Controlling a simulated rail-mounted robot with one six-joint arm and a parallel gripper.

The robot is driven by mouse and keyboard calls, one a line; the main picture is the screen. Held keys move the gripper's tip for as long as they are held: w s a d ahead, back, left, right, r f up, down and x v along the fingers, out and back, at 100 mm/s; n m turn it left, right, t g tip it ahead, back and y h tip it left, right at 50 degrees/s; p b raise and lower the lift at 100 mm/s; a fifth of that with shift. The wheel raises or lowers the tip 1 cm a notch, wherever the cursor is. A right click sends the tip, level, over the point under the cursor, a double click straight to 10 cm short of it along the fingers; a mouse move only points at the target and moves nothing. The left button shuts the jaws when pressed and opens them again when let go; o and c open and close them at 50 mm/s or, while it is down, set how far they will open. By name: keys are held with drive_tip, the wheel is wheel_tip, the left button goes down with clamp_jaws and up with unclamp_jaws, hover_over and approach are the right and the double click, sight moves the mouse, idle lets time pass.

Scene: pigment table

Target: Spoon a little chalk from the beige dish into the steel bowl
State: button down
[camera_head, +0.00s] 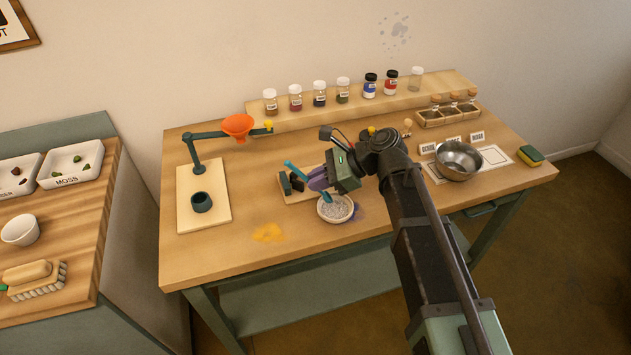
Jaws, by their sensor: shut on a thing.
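The beige dish (334,220) stands near the front edge of the table and holds greyish-white chalk. My gripper (317,181) is just above and behind it, with its purple fingers shut on a blue spoon (293,168). The spoon is tilted. Its handle points up to the left and its lower end is over the dish; I cannot tell whether it touches the chalk or carries any. The steel bowl (459,163) stands to the right on a white outlined mat (495,156).
Several jars stand on the back shelf (440,84). Small cards and a divided wooden box (430,121) are behind the bowl; a sponge (530,156) is right of it. An orange funnel (237,125) on a stand is left. A yellow stain (268,232) marks otherwise clear tabletop left of the dish.

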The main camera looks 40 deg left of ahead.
sight(326, 194)
drive_tip(key=shift+w+d+f+g+y+b, duration=0.2)
drive_tip(key=shift+w+f+g+y+b, duration=0.2)
drive_tip(key=shift+b, duration=0.6)
drive_tip(key=shift+w+d+f+g+y+b, duration=0.25)
drive_tip(key=shift+f+g+b, duration=0.2)
drive_tip(key=shift+b, duration=0.55)
drive_tip(key=shift+f, duration=0.15)
drive_tip(key=shift+f+b, duration=0.7)
drive_tip(key=shift+b, duration=0.15)
drive_tip(key=shift+f+b, duration=0.5)
drive_tip(key=shift+w+d, duration=0.3)
drive_tip(key=shift+w, duration=0.1)
idle(0.4)
drive_tip(key=shift+f+t+h+p, duration=0.1)
drive_tip(key=shift+t+h+p, duration=0.3)
drive_tip(key=shift+p, duration=0.2)
idle(0.4)
drive_tip(key=shift+s+f+t+h+p, duration=0.1)
drive_tip(key=shift+t+h+p, duration=0.25)
drive_tip(key=shift+t+p, duration=0.3)
drive_tip(key=shift+f+t+h+p, duration=0.25)
drive_tip(key=shift+t+h+p, duration=0.05)
drive_tip(key=shift+h+p, duration=0.15)
idle(0.4)
